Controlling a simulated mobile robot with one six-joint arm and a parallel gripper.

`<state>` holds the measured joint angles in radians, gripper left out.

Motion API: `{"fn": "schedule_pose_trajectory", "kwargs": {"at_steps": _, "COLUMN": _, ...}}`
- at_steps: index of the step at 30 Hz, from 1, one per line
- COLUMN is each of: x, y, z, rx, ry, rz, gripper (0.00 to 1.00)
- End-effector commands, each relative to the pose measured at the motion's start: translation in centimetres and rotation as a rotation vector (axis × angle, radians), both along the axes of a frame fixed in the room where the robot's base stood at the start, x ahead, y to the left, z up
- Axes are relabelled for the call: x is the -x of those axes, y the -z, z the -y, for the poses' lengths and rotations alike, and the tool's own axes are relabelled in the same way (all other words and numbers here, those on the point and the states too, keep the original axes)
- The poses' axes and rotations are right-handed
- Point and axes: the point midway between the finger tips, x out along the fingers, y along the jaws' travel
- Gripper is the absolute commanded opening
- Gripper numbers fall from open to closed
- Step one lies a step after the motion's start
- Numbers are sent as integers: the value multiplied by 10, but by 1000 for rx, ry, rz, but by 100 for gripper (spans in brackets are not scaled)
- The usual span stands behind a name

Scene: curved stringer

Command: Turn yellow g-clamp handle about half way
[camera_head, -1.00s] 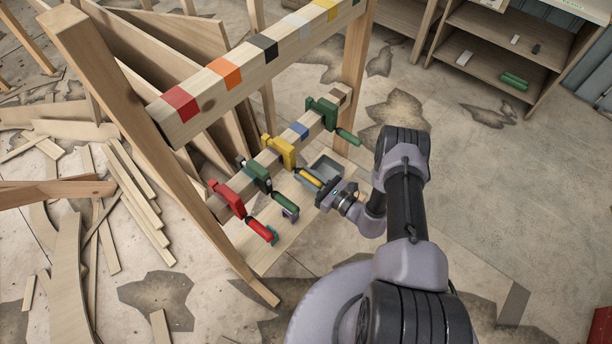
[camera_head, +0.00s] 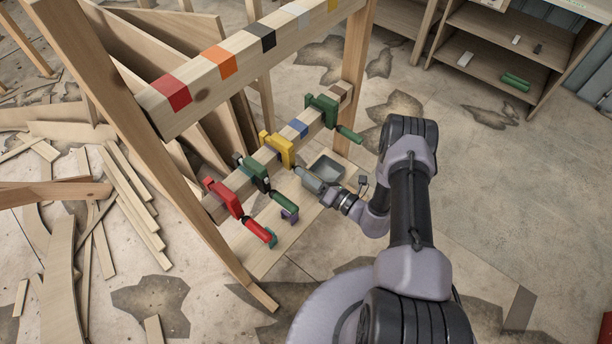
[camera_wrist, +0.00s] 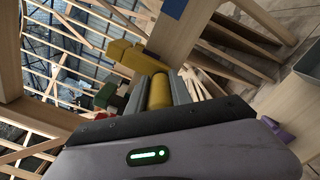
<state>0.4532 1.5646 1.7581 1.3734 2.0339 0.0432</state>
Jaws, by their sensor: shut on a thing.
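The yellow g-clamp (camera_head: 278,148) sits on the lower wooden beam, between a dark green clamp and a blue patch. In the wrist view its yellow body (camera_wrist: 135,58) is above the fingers. Its yellow handle (camera_wrist: 160,92) lies between my two fingers, running lengthwise toward the palm. My gripper (camera_head: 306,178) is shut on this handle and reaches in from the right. In the head view the gripper hides most of the handle. The handle's turn angle cannot be told.
A green clamp with black parts (camera_head: 254,172) and a red clamp (camera_head: 225,197) are at left on the same beam. Another green clamp (camera_head: 322,109) is at right. A grey tray (camera_head: 328,166) is close behind my gripper. Open floor lies right of my arm.

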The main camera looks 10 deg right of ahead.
Motion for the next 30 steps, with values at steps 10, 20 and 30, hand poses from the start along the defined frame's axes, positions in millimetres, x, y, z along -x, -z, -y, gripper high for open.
{"fn": "schedule_pose_trajectory", "kwargs": {"at_steps": 10, "x": 0, "y": 3, "z": 0, "rx": -255, "ry": -1, "rz": -186, "gripper": 0}}
{"fn": "schedule_pose_trajectory", "kwargs": {"at_steps": 20, "x": 0, "y": 3, "z": 0, "rx": -445, "ry": 0, "rz": -325, "gripper": 0}}
{"fn": "schedule_pose_trajectory", "kwargs": {"at_steps": 30, "x": 0, "y": 3, "z": 0, "rx": -540, "ry": 0, "rz": -394, "gripper": 0}}
